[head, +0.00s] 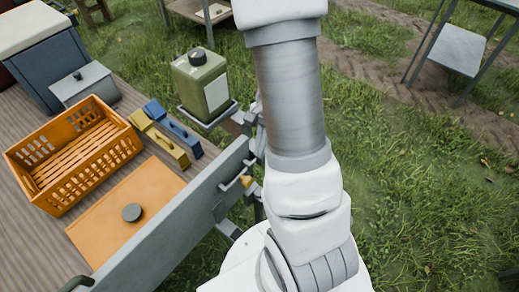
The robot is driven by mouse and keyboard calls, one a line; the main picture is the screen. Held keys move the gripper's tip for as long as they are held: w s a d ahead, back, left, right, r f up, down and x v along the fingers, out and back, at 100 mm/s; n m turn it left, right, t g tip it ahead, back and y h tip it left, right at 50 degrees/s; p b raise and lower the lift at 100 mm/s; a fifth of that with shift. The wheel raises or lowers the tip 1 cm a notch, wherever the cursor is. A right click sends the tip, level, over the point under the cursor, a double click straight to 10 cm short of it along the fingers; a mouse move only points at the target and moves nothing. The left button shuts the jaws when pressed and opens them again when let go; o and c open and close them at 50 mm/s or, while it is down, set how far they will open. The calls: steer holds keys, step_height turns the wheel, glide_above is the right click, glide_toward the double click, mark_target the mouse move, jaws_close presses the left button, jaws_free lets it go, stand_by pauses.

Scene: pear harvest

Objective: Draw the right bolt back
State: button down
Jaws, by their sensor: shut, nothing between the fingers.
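A grey board (175,235), like a tailgate, runs along the near edge of the wooden cart bed. How far the bolt is drawn is too small to tell. My gripper does not show; it is hidden or outside the picture.
On the cart bed (22,235) are an orange crate (125,147), an orange lid or board (155,190), blue and yellow blocks (168,146) and a grey box (85,84). A green canister (200,82) stands at the corner. Grass at right is open.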

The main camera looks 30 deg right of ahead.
steer(key=b+x, duration=0.1)
steer(key=x, duration=0.6)
steer(key=shift+f+b, duration=0.3)
steer(key=shift+b, duration=0.05)
steer(key=shift+s+a, duration=0.1)
steer(key=shift+a, duration=0.05)
